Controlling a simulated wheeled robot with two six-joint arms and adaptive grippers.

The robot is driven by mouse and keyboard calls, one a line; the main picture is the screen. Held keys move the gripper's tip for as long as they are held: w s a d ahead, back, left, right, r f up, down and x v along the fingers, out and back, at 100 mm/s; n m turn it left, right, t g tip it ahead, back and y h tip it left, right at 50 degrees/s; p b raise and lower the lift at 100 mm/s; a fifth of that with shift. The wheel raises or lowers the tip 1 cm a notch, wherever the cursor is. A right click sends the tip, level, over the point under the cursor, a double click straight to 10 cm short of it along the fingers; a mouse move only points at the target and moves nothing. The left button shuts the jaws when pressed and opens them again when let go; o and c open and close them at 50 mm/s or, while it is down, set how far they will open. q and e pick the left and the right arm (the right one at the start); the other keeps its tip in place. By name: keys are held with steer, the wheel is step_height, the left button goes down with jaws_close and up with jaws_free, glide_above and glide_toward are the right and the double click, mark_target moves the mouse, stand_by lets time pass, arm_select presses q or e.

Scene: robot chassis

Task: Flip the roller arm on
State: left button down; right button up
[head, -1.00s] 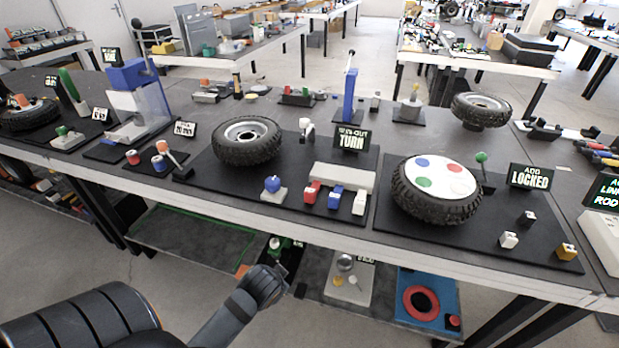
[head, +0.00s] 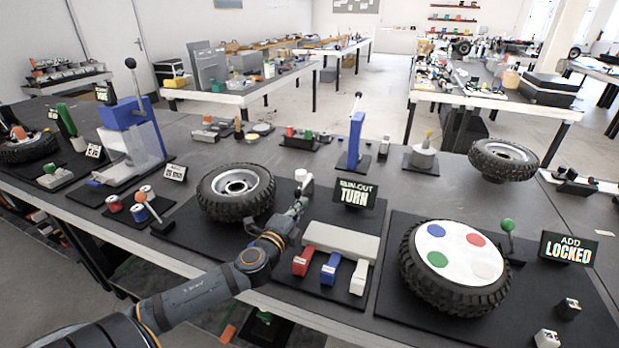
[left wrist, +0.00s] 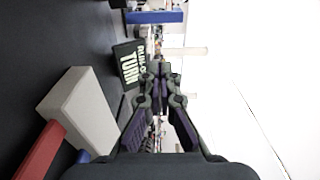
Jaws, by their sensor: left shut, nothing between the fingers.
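The part that looks most like the roller arm is a short upright with a white top (head: 304,177), just right of the left wheel (head: 235,190) at the TURN station. My left gripper (head: 301,198) is just in front of it and partly covers its lower part. I cannot tell whether they touch. In the left wrist view the gripper (left wrist: 160,75) is shut and empty, its fingers meeting near the TURN sign (left wrist: 130,63). A pale bar (left wrist: 188,51) lies beyond the fingertips there; I cannot tell what it is. My right gripper is not in view.
The TURN sign (head: 354,194) stands to the right of the gripper. A grey block (head: 340,240) with red, blue and white tabs is in front of it. A wheel with coloured discs (head: 455,265) lies farther right. A blue post (head: 356,140) stands behind.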

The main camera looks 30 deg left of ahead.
mark_target(305, 175)
arm_select(q)
steer(key=w+a+p, duration=0.1)
steer(key=w+a, duration=0.4)
steer(key=w, duration=0.5)
steer(key=shift+a+p, duration=0.3)
steer(key=shift+p, duration=0.05)
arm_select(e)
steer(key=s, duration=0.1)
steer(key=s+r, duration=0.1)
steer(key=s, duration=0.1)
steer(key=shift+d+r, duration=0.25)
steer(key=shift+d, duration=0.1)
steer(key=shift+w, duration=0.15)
